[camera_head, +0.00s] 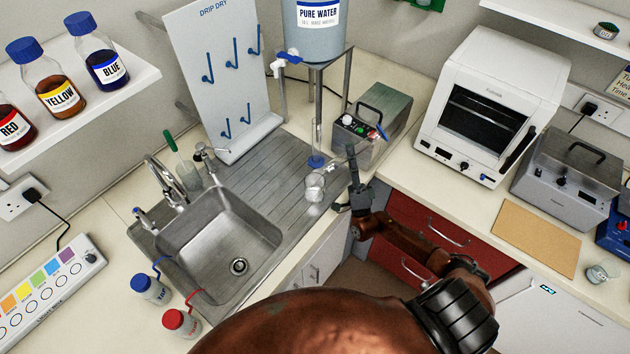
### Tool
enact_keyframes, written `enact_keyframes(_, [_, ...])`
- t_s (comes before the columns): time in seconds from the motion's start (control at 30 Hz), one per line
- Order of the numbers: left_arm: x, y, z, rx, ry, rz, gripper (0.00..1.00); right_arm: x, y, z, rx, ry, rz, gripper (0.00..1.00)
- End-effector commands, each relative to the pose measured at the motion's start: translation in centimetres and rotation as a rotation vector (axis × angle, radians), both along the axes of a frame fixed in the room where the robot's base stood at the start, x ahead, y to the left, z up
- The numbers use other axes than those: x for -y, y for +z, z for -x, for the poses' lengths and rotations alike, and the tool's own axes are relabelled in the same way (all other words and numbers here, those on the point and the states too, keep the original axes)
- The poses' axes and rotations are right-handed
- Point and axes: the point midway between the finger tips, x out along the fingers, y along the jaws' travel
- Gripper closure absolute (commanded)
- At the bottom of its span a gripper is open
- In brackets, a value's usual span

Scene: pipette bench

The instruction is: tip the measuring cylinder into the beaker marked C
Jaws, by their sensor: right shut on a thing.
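The measuring cylinder (317,136) is a slim clear tube with a blue foot. It looks upright, at the right end of the ribbed drainer. A small clear glass beaker (315,188) is just in front of the blue foot, near the drainer's front edge. Its mark is too small to read, so I cannot tell whether it is C. My left gripper is not in view.
The steel sink (215,235) lies left of the beaker. A pure water tank (316,30) on legs and a grey device (372,120) stand behind. A white drip-dry board (212,90) stands behind the drainer. A brown mat (536,238) lies on the right counter.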

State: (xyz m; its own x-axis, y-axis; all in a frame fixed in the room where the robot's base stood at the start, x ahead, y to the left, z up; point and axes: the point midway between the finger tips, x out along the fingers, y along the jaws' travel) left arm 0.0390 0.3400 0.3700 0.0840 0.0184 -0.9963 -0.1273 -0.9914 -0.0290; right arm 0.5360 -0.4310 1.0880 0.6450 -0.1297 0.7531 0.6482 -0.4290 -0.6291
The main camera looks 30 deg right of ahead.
Motion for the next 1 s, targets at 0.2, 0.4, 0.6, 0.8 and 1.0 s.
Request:
enact_keyframes(0.2, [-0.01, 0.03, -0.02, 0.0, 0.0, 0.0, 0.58, -0.05, 0.1, -0.01, -0.001, 0.0, 0.018, 1.0])
enact_keyframes(0.4, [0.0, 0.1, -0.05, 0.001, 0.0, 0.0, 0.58, -0.15, 0.24, 0.01, -0.003, -0.001, 0.035, 1.0])
enact_keyframes(0.6, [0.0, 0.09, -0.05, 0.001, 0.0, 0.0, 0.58, -0.2, 0.25, 0.01, -0.005, -0.001, 0.043, 1.0])
enact_keyframes(0.8, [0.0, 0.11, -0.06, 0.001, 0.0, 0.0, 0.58, -0.2, 0.26, 0.02, -0.003, -0.001, 0.042, 1.0])
enact_keyframes(1.0, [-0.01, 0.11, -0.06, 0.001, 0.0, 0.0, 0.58, -0.19, 0.25, 0.01, -0.003, -0.001, 0.042, 1.0])
